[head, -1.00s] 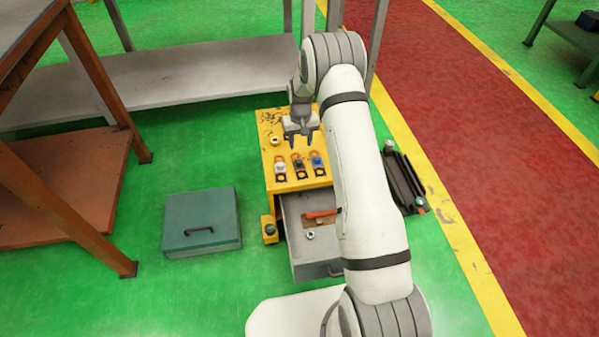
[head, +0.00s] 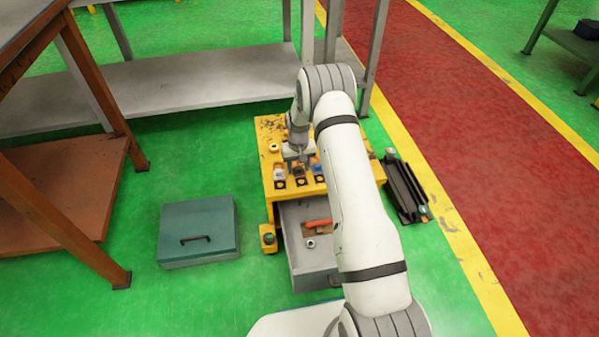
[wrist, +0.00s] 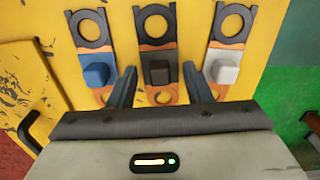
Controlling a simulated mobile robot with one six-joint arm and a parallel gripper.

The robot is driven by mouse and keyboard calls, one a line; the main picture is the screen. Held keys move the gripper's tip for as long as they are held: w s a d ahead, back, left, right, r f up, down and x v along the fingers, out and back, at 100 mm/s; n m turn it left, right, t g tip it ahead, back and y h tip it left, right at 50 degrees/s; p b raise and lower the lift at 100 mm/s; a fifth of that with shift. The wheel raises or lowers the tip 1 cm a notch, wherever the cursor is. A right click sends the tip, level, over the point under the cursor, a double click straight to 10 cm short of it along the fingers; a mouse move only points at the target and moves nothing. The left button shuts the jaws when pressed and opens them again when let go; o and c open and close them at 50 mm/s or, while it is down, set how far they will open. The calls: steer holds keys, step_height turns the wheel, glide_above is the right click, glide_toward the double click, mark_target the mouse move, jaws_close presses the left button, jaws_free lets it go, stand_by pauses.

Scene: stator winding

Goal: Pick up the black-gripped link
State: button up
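The black-gripped link (wrist: 157,52) lies on the yellow cart top between two like links, its dark ring end pointing away from my gripper in the wrist view. Its black grip block (wrist: 159,72) sits between my fingers. My gripper (wrist: 160,76) is open, with one finger on each side of the block and gaps showing. The blue-gripped link (wrist: 95,70) is on the left and the white-gripped link (wrist: 224,66) on the right. In the head view my gripper (head: 298,157) is low over the row and partly hides the black-gripped link.
The yellow cart (head: 268,136) has an open grey drawer (head: 305,262) below, holding a red-handled tool (head: 318,222) and a small ring. A teal box (head: 199,230) stands on the green floor to the left. A pale shelf (head: 190,80) is behind.

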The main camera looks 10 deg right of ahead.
jaws_close()
steer(key=shift+r, duration=0.1)
stand_by(0.3)
